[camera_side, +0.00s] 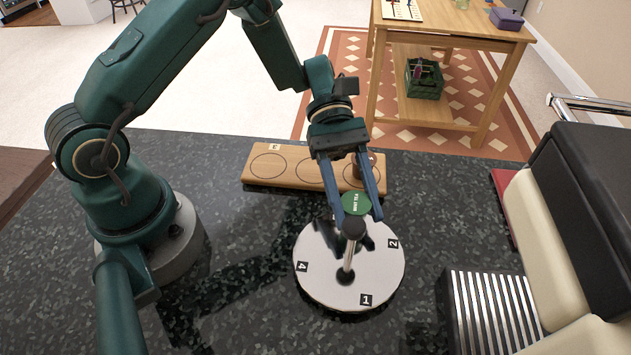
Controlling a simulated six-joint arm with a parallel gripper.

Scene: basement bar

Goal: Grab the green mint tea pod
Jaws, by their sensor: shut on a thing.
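The green mint tea pod (356,203) shows its round green lid with pale lettering. My gripper (358,216) points down with its two blue fingers on either side of the pod, shut on it. The pod is at the far side of the white round carousel (318,279), behind the carousel's black knob (354,228). The knob and fingers hide part of the pod's lower side, so I cannot tell whether it touches the carousel.
A wooden board (233,172) with ringed places lies behind the carousel, with a brown object (371,160) at its right end, partly hidden by my gripper. A black and cream machine (560,235) with a ribbed tray (490,310) stands right.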

